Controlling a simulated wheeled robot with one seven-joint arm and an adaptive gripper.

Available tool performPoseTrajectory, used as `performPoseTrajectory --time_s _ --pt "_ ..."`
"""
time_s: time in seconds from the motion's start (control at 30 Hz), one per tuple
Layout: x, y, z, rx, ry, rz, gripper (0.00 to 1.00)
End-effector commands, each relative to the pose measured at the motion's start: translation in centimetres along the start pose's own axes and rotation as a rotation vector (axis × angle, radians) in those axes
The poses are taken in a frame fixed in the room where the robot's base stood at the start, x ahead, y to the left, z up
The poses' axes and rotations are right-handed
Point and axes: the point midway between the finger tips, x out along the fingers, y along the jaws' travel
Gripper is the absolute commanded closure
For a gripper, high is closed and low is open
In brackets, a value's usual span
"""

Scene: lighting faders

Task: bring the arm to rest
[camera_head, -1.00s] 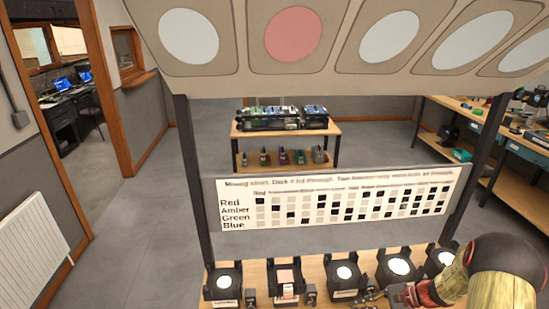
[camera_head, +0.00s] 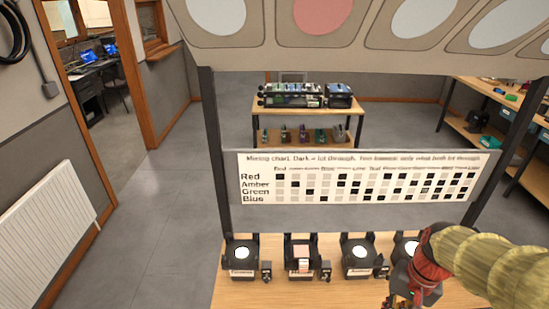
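My arm (camera_head: 480,262) enters from the right edge, low in the head view, over the right part of the wooden bench. My gripper (camera_head: 398,296) points down near the bottom edge. Its fingertips are small and partly cut off, so I cannot tell whether it is open or shut, or whether it holds anything. Black lamp units stand in a row on the bench: one at the left (camera_head: 241,257), one with a pinkish top (camera_head: 301,257), one in the middle (camera_head: 359,254), and one partly hidden behind my arm (camera_head: 406,246).
A mixing chart board (camera_head: 360,211) stands between dark posts behind the lamps. Above it hangs a panel of large discs, one pink (camera_head: 323,14), the others pale. A wooden shelf table (camera_head: 305,104) stands farther back. Grey floor (camera_head: 160,210) is open at the left; a radiator (camera_head: 45,210) is at the wall.

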Motion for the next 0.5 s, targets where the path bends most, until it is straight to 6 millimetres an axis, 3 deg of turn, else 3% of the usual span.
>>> performPoseTrajectory --time_s 0.1,0.5 --pt "-3.1 -1.0 2.0 -0.121 0.115 0.046 1.00" --pt "-11.4 -5.2 7.6 -0.416 0.452 0.047 1.00"
